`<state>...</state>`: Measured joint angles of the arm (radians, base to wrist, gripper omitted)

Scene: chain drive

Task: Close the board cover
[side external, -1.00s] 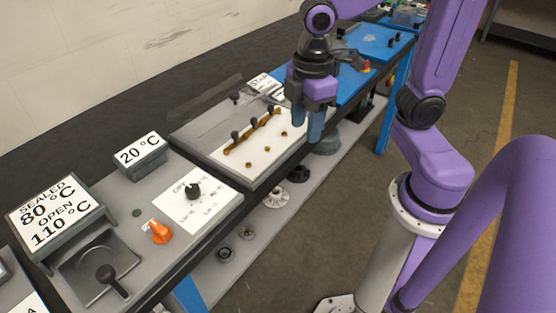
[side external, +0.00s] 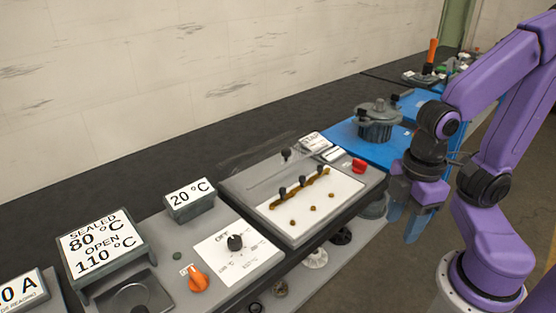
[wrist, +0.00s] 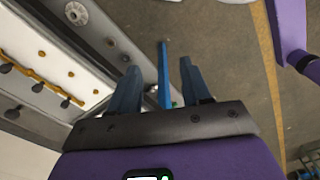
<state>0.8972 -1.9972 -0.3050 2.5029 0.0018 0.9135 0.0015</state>
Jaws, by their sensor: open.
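The board (side external: 330,200) is a white panel in a grey frame on the bench. On it are a brown chain strip (side external: 300,189), black knobs and several small brown studs. A clear, see-through cover (side external: 250,155) appears raised along the board's back side; its exact angle is hard to tell. A black knob (side external: 286,155) stands near it. My gripper (side external: 408,215) has blue fingers pointing down, open and empty. It is right of the board, apart from it, past the bench's front edge. In the wrist view, the fingers (wrist: 160,75) are spread over the floor, with the board at left.
A grey pot (side external: 377,120) stands on a blue mat behind the board. A red button (side external: 359,166) is at the board's far right corner. An orange knob (side external: 198,280), a dial panel and temperature signs are at left. Round parts (side external: 315,258) lie on the lower shelf.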

